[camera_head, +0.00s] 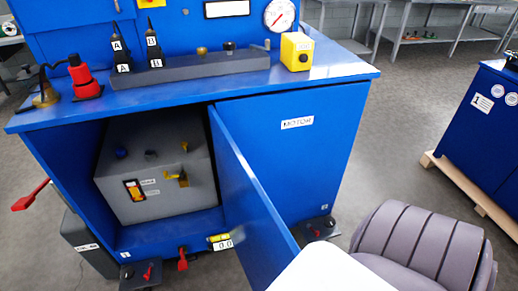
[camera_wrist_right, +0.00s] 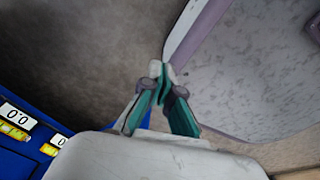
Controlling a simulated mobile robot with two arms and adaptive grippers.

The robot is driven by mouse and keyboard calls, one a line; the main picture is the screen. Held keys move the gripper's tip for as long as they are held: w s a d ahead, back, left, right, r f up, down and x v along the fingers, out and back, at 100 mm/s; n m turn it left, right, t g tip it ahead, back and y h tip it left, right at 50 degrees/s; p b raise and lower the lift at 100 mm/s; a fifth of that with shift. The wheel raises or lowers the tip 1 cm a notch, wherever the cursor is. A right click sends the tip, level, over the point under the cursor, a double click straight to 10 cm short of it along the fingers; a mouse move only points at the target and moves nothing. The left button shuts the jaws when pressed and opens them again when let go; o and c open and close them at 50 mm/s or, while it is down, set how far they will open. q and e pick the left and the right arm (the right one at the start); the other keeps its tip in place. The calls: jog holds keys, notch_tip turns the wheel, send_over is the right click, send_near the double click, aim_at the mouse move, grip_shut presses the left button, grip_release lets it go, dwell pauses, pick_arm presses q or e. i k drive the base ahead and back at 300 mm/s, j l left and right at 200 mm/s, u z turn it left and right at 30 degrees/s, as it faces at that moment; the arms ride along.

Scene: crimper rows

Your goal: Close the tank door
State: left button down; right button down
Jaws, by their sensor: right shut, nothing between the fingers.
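The tank door (camera_head: 250,200) is a blue panel at the front of the blue cabinet (camera_head: 290,160). It stands swung outward, joined at its right side near the panel labelled MOTOR. Behind it, the open compartment shows a grey tank (camera_head: 135,205) with an orange-lit switch. A white part of my arm covers the door's lower right corner in the head view. My right gripper (camera_wrist_right: 160,75) shows in the right wrist view, its teal fingers together with nothing between them. A blue patch shows behind its fingers; I cannot tell whether it is the door. My left gripper is not in view.
A red-handled lever (camera_head: 30,195) sticks out at the cabinet's left. A yellow-framed readout (camera_head: 220,242) sits below the compartment, with small red-levered feet (camera_head: 150,272) on the floor. Another blue cabinet (camera_head: 490,125) on a pallet stands at right.

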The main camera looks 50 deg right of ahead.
aim_at(264, 246)
jog(key=k+l, duration=0.1)
jog(key=l, duration=0.3)
jog(key=k+l, duration=0.1)
jog(key=l, duration=0.35)
jog(key=k+l, duration=0.1)
jog(key=l, duration=0.7)
jog(key=k, duration=0.05)
